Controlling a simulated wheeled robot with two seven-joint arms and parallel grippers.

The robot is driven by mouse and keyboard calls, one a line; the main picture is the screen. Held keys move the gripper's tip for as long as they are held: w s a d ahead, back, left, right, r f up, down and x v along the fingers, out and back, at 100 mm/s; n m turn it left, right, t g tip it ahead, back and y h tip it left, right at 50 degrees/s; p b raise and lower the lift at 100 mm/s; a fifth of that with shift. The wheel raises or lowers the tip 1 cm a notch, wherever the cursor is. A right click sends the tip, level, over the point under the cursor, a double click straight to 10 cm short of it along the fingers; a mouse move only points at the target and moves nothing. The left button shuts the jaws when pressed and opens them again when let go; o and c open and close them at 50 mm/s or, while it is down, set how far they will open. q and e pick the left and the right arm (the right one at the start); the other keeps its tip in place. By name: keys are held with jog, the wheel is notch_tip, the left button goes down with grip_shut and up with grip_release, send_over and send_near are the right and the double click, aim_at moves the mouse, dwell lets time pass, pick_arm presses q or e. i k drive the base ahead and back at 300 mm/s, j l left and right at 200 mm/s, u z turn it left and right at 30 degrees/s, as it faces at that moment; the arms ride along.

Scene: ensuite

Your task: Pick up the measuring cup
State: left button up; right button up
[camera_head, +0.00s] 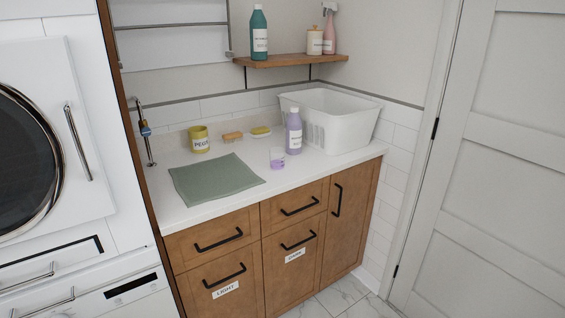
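A small clear cup with purple at its bottom (277,161), which looks like the measuring cup, stands upright on the white countertop (220,212). It is just left of and in front of a lilac bottle with a white cap (294,135). It stands right of a grey-green cloth (215,179), apart from it. Neither of my grippers shows in the head view.
A white basket (345,120) stands at the counter's right back. A yellow pegs pot (199,139), a wooden brush (232,137) and a soap dish (260,132) line the back. A wall shelf (290,61) holds bottles. The counter in front of the cup is clear.

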aim_at(277, 159)
jog(key=i+l, duration=0.55)
jog(key=l, duration=0.25)
jog(key=i+l, duration=0.3)
jog(key=l, duration=0.1)
